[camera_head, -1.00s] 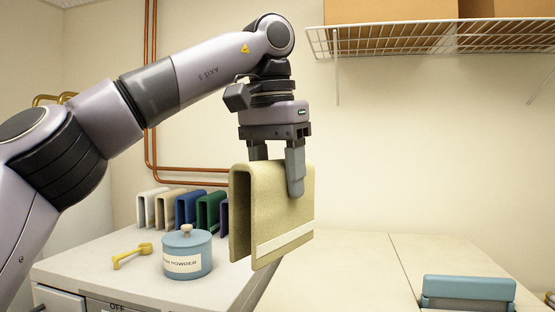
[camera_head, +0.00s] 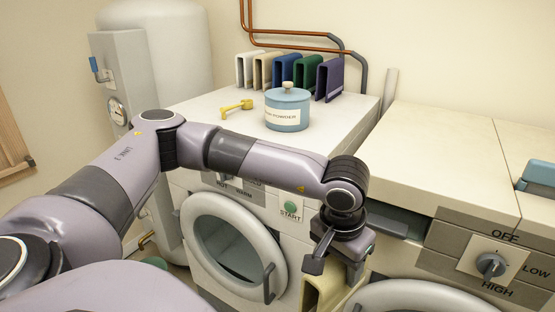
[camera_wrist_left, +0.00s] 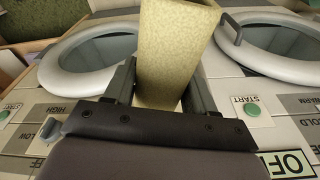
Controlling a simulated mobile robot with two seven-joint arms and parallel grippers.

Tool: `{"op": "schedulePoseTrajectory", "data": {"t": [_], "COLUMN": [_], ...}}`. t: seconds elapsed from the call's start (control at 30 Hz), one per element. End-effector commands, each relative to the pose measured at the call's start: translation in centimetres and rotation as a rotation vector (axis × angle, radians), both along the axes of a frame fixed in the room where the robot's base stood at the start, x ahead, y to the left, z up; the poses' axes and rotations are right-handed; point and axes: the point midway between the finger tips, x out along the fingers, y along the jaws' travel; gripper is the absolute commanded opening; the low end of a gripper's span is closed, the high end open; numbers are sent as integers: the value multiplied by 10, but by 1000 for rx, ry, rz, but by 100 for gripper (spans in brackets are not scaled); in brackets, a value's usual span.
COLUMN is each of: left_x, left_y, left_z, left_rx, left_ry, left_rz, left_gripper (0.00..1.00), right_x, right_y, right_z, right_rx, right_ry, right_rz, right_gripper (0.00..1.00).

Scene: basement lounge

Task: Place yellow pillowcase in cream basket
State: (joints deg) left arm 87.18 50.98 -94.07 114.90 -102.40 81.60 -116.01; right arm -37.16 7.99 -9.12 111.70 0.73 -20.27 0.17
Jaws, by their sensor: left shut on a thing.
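The yellow pillowcase (camera_head: 326,291) is a folded pale-yellow cloth hanging from my left gripper (camera_head: 346,262), low in front of the machines in the head view. Its lower part is cut off by the picture's bottom edge. In the left wrist view the pillowcase (camera_wrist_left: 174,50) lies between the two grey fingers, and my left gripper (camera_wrist_left: 165,88) is shut on it. I cannot make out a cream basket in either view. My right gripper is not in view.
A front-loading machine with a round door (camera_head: 235,245) stands just left of the gripper; another (camera_head: 425,297) stands to the right. On top sit a blue powder pot (camera_head: 287,110), a yellow scoop (camera_head: 237,108) and several folded cloths (camera_head: 285,70). A dial (camera_head: 490,265) protrudes at right.

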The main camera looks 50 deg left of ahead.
Motion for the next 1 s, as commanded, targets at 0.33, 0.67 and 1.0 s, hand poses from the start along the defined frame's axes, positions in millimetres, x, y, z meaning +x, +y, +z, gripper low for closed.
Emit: {"op": "schedulePoseTrajectory", "data": {"t": [0.33, 0.67, 1.0], "left_x": [-37, -40, -33], "left_y": [-13, -20, -8], "left_z": [-134, -152, -139], "left_rx": [-16, -25, -12], "left_ry": [7, -3, -1], "left_rz": [3, -4, 23], "left_gripper": [17, 17, 17], "right_x": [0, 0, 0], "right_y": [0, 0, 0], "right_z": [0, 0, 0], "right_rx": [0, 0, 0], "right_ry": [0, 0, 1], "right_rz": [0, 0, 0], "right_gripper": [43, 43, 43]}}
